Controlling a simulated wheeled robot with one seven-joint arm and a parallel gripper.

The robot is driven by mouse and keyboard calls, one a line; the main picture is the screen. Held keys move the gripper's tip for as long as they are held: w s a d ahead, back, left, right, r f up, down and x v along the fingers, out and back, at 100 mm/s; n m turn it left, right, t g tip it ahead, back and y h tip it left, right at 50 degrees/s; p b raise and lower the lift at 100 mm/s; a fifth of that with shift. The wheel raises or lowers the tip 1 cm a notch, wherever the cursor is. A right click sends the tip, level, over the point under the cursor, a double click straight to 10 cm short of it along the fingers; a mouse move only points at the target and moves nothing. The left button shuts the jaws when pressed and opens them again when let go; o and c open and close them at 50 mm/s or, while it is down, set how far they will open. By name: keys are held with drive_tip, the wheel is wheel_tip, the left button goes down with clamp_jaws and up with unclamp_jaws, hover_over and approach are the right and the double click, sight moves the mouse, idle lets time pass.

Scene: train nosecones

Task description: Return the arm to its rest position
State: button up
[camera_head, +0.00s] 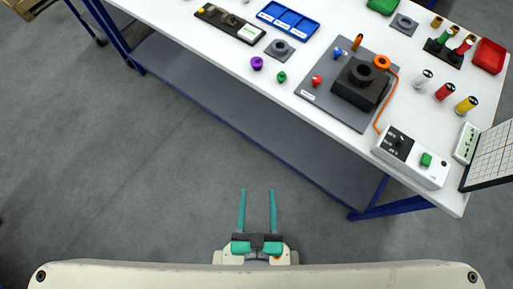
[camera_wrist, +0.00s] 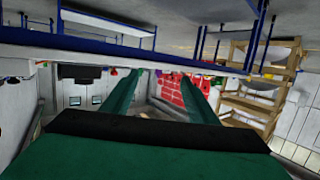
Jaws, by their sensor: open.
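My gripper (camera_head: 257,212) has two long teal fingers that stand apart with nothing between them. In the head view it is low in the middle, close to my body and over bare grey floor, clear of the workbench (camera_head: 205,50). In the wrist view the two green fingers (camera_wrist: 155,95) also stand apart and empty. That view looks out across the room, with the blue edge of a table crossing its upper part. Most of my arm is hidden in the head view.
The white bench top holds a grey plate with a black block (camera_head: 362,85), a white control box (camera_head: 411,157), several coloured cylinders, a blue tray (camera_head: 288,19) and a red bin (camera_head: 489,56). Blue bench legs reach the floor. Open floor lies left of my gripper.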

drive_tip(key=shift+v, duration=1.15)
drive_tip(key=shift+a+r, duration=0.15)
idle(1.5)
